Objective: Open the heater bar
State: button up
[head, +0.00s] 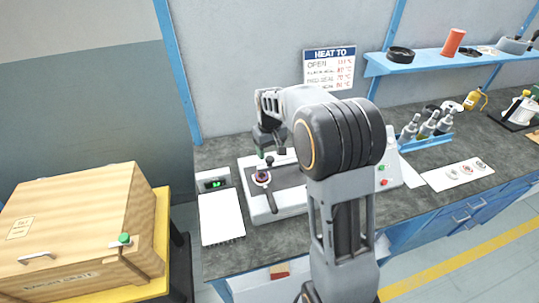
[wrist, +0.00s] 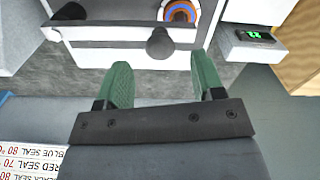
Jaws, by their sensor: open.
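A white bench machine (head: 290,208) stands on the dark worktop, partly hidden behind my arm. In the wrist view, a pale bar (wrist: 105,33) runs across the machine, with a black round knob (wrist: 160,43) on its near side. I take this bar to be the heater bar; its exact position is hard to judge. A small ringed part (wrist: 180,12) in orange, blue and white lies just beyond the knob. My gripper (wrist: 163,84) is open and empty. Its green fingers are spread to either side of the knob's line, apparently short of it. In the head view the fingers are small.
A display box (head: 214,184) with green digits and a white sheet (head: 221,217) lie left of the machine. A wooden crate (head: 75,235) stands at the left. A temperature sign (head: 330,68) hangs behind. A bottle rack (head: 428,140) and a paper with rings (head: 458,174) are at the right.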

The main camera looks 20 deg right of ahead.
jog(key=shift+f, duration=1.45)
grip_shut()
